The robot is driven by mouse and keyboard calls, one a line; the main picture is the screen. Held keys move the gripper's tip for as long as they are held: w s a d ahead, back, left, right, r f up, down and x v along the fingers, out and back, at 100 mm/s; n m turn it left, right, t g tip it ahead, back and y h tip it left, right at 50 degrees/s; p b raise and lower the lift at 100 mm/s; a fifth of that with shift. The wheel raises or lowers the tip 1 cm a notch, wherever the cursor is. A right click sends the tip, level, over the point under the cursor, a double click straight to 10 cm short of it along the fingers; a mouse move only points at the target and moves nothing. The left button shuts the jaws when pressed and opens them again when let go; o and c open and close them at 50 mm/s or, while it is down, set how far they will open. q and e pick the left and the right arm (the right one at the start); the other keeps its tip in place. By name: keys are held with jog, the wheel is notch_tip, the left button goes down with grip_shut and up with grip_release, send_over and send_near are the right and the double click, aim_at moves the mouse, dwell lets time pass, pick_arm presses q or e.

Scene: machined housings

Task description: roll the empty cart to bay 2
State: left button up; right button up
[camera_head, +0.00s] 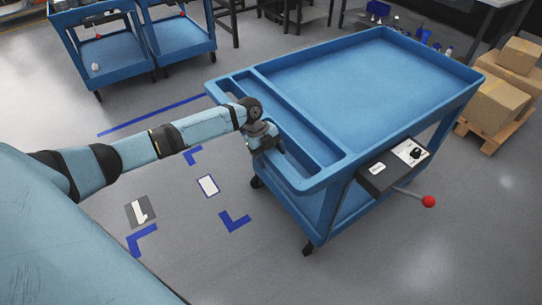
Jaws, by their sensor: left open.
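The blue cart (365,78) stands at centre right; its top tray is bare, and the visible part of its lower shelf is bare too. A dark box (378,178) with a lever and red knob (428,201) is on its near right side. My left gripper (268,146) is at the cart's left end, by the handle rim. It is open; whether its fingers straddle the rim or only lie beside it, I cannot tell. Blue corner marks (235,221) lie on the floor left of the cart. My right gripper is out of view.
A floor plate (140,211) with an unclear white figure and a white card (208,186) lie among the marks. Two other blue carts (98,52) stand at the back left. Cardboard boxes (498,104) on a pallet (490,140) stand at right. The front right floor is clear.

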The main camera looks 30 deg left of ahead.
pick_arm(q)
jog(key=shift+d+f, duration=0.2)
jog(key=shift+f, duration=0.1)
jog(key=c, duration=1.3)
